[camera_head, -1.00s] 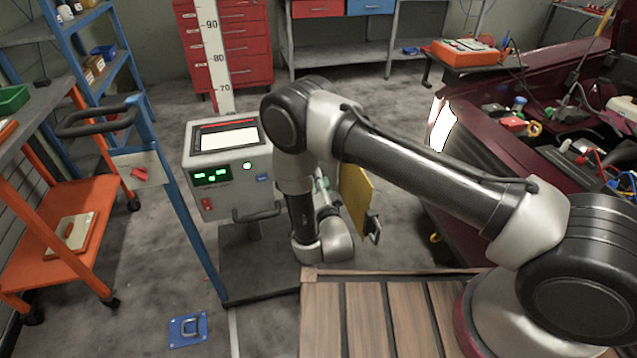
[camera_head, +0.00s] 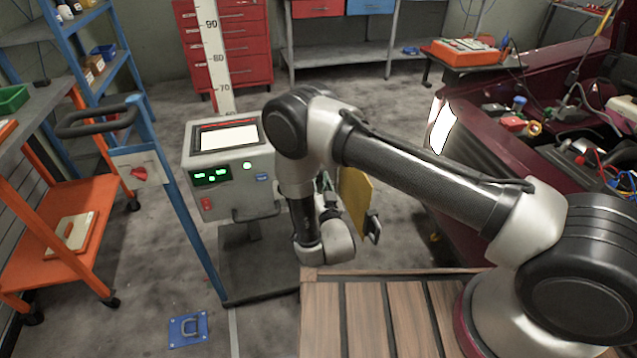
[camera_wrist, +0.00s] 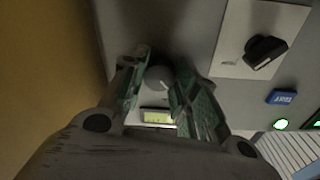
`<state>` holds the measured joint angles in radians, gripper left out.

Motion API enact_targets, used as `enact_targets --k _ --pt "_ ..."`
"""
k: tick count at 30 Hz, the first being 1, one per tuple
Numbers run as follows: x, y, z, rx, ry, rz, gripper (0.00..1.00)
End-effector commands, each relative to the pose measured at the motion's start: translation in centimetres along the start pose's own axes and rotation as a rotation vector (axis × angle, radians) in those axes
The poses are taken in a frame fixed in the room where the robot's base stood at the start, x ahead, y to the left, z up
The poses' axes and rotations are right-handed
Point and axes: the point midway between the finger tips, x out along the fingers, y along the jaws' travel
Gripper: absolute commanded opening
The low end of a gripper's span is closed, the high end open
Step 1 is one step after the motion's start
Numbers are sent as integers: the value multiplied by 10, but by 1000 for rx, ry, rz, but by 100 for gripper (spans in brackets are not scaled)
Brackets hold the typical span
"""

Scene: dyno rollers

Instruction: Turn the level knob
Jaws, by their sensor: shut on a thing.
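In the wrist view, a round grey knob (camera_wrist: 160,78) sits on the grey machine's side panel, with a small lit display (camera_wrist: 157,115) beside it. My gripper (camera_wrist: 155,70) has its two green-padded fingers on either side of this knob and is shut on it. The fingers hide parts of its sides. A black knob (camera_wrist: 265,51) stands apart on a white plate (camera_wrist: 240,62) to the right; the plate's label is too blurred to read. In the head view, the grey machine (camera_head: 228,165) stands left of my arm, which hides the knob and most of my gripper.
A blue button (camera_wrist: 281,97) and a green light (camera_wrist: 281,124) lie right of my fingers. A yellow panel (camera_head: 355,200) stands close beside my wrist. A blue post (camera_head: 190,225) and an orange cart (camera_head: 60,215) are at left, a dark red car (camera_head: 480,190) at right.

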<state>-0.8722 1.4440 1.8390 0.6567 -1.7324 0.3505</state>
Motion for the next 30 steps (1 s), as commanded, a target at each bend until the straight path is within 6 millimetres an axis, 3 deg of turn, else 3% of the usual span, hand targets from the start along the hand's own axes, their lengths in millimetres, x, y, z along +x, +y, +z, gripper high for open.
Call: enact_targets --k 10,26,27,30 --pt "-1 1 1 -134 2 -8 6" --pt "-1 1 1 -156 3 -10 6" --pt "-1 1 1 -156 3 -10 37" --pt "-1 1 1 -156 3 -10 52"
